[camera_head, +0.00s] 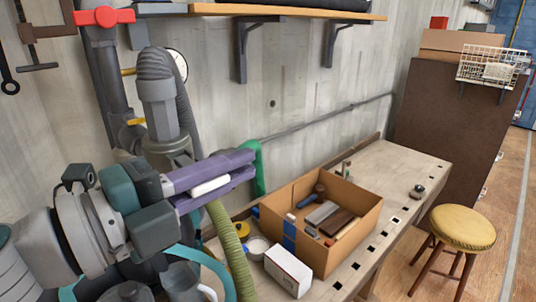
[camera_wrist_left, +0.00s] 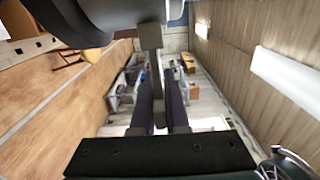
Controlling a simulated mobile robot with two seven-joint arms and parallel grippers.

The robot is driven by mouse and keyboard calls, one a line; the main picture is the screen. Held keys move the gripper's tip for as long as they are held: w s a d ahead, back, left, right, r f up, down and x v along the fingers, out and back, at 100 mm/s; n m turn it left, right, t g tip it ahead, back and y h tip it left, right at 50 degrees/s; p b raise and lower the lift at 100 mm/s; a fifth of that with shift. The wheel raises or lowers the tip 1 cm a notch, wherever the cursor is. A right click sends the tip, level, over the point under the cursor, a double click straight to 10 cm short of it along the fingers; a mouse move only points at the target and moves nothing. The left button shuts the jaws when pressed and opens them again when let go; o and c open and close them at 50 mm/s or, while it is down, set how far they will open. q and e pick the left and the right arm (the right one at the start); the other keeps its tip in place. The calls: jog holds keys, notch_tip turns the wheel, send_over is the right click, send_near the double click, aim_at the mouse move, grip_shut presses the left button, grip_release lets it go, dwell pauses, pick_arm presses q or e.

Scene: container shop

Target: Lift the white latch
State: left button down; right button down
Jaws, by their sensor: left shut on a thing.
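My left gripper (camera_head: 247,167) reaches in from the left above the workbench, with its long purple fingers pointing right. A short white bar (camera_head: 210,186), which looks like the white latch, lies along the purple fingers and is partly covered by them. The gripper is shut on it. What the bar is fixed to, if anything, cannot be seen. My right gripper is not in view.
A cardboard box (camera_head: 347,238) of tools stands on the workbench (camera_head: 408,170), with a small white box (camera_head: 288,270) in front. A green hose (camera_head: 232,250) hangs below the gripper. Grey pipes (camera_head: 158,95) rise behind it. A yellow-topped stool (camera_head: 462,227) stands right.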

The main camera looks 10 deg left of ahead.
pick_arm(q)
jog(key=shift+r+n+p, duration=0.4)
jog(key=shift+r+n, duration=0.05)
jog(key=shift+n, duration=0.45)
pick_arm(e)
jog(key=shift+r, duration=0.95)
pick_arm(q)
jog(key=c, duration=0.9)
grip_release()
jog(key=shift+a, duration=0.1)
